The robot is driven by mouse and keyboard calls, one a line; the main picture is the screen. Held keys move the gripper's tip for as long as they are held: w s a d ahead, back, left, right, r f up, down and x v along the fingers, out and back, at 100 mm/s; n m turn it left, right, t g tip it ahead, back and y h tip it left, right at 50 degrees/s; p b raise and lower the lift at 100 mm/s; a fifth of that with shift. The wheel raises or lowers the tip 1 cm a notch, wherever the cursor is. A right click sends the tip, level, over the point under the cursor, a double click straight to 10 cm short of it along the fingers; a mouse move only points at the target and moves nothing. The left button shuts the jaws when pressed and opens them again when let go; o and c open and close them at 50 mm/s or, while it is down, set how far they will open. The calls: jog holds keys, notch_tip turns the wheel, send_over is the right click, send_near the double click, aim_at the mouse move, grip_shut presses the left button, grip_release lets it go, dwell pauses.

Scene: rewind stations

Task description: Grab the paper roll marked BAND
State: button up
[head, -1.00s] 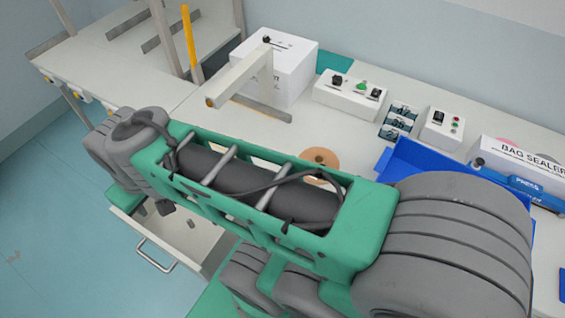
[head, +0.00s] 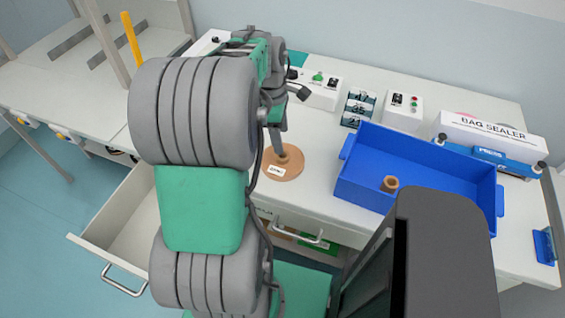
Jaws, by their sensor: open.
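A flat tan paper roll (head: 290,172) lies on the white bench top, with a raised core and a white label whose print is too small to read surely. My arm reaches over the bench, and my gripper (head: 279,148) points down at the roll's core from just above or beside it. The gripper is open. Its fingertips are small and partly hidden, so I cannot tell whether they touch the core. A smaller brown roll (head: 390,184) stands inside the blue tray (head: 352,180).
The bag sealer (head: 490,135) stands behind the blue tray. Control boxes (head: 402,112) and a small rack (head: 358,107) line the back of the bench. An open drawer (head: 95,240) juts out at the left front. Another drawer with a handle (head: 300,235) is below the roll.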

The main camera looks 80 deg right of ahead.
jog(key=f, duration=0.5)
jog(key=f+p, duration=0.1)
jog(key=f, duration=0.1)
jog(key=shift+s+a+f, duration=0.15)
jog(key=shift+s, duration=0.1)
jog(key=shift+c, duration=0.6)
grip_shut()
